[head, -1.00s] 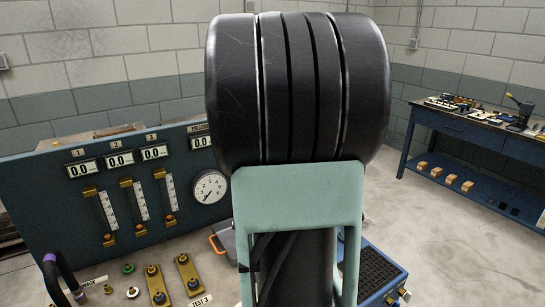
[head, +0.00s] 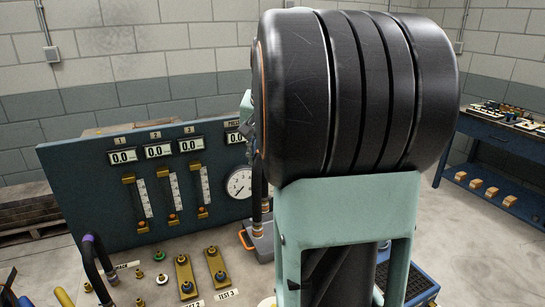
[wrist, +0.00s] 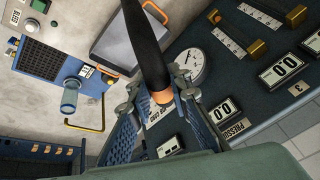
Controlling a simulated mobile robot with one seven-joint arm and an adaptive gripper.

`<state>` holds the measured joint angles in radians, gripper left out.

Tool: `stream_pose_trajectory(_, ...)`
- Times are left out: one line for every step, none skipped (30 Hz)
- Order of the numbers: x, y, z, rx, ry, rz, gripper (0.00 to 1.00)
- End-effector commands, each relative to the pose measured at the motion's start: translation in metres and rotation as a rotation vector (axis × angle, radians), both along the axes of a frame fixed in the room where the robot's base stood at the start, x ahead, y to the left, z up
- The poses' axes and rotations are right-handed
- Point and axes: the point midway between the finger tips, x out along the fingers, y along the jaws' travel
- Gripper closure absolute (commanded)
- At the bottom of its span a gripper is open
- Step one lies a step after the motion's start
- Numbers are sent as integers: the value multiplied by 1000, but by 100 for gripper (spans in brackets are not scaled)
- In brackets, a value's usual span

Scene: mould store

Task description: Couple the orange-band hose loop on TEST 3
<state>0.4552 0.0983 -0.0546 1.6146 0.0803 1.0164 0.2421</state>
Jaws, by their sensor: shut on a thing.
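The orange-band hose is a thick black hose (wrist: 145,40) with an orange band (wrist: 161,96) near its end. In the wrist view, my gripper (wrist: 157,92) is shut on it, one blue latticed finger on each side. In the head view, black hose lengths with copper-coloured collars (head: 265,206) show left of my arm, in front of the panel; my arm hides most of the gripper. The TEST 3 brass plate (head: 217,267) with its fittings lies on the bench, left of the hose and apart from it.
A blue gauge panel (head: 90,190) stands behind the plates. The TEST 2 plate (head: 185,275) is left of TEST 3. A purple-band hose (head: 92,262) stands at far left. A grey case (head: 262,247) with an orange handle lies right of TEST 3. A blue workbench (head: 500,135) is at right.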

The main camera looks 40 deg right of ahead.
Motion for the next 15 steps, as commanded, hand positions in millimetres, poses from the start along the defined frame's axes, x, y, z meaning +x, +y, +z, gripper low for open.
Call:
stream_pose_trajectory(3,5,1,-1,-3,21,100)
stream_pose_trajectory(5,8,1,-2,-2,34,100)
stream_pose_trajectory(7,12,1,-2,-2,51,100)
stream_pose_trajectory(9,15,1,-2,-2,64,100)
stream_pose_trajectory(10,17,1,-1,-3,76,100)
stream_pose_trajectory(13,21,1,-1,-2,93,100)
stream_pose_trajectory(14,24,1,-1,-3,105,100)
stream_pose_trajectory(16,27,1,-1,-3,117,100)
stream_pose_trajectory(18,31,1,-1,-3,136,100)
stream_pose_trajectory(20,34,1,-1,-3,149,100)
stream_pose_trajectory(21,37,1,-1,-2,161,100)
stream_pose_trajectory(24,40,1,-1,-2,177,100)
stream_pose_trajectory(25,43,1,-2,-1,190,100)
stream_pose_trajectory(27,46,1,-1,-1,202,100)
stream_pose_trajectory(29,50,1,-1,-1,219,100)
